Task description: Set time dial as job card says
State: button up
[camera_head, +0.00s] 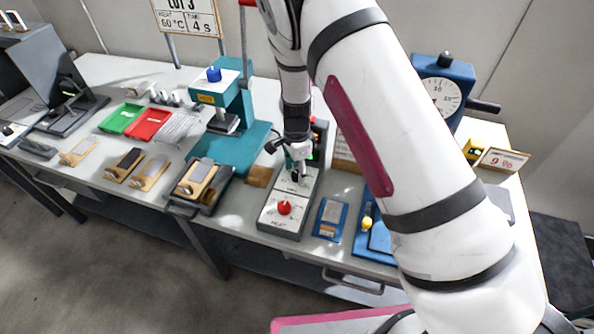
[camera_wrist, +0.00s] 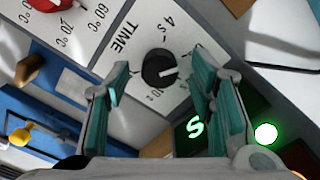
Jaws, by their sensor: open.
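The job card (camera_head: 188,16) at the top left of the head view reads LOT 3, HEAT 60 °C, TIME 4 s. The control box (camera_head: 270,216) stands on the bench below my gripper (camera_head: 298,158). In the wrist view the black time dial (camera_wrist: 158,68) sits on a white panel marked TIME. Its white pointer aims right, away from the "4 s" mark (camera_wrist: 168,26). My gripper, also in the wrist view (camera_wrist: 160,78), is open, with its teal fingers on either side of the dial in the picture. I cannot tell any contact. The dial is largely hidden in the head view.
A red heat knob (camera_head: 284,207) is on the same box. A lit green lamp (camera_wrist: 266,133) and a small display with a green character (camera_wrist: 195,126) are near my right finger.

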jog(key=shift+f, duration=0.35)
jog(key=shift+c, duration=0.6)
jog(key=c, duration=1.1)
jog(key=shift+o, duration=0.2)
jog(key=shift+n, duration=0.3)
jog(key=n+b, duration=0.1)
jog(key=n, duration=0.4)
jog(key=n+b, duration=0.1)
jog(key=n, duration=0.5)
jog(key=shift+n+b, duration=0.3)
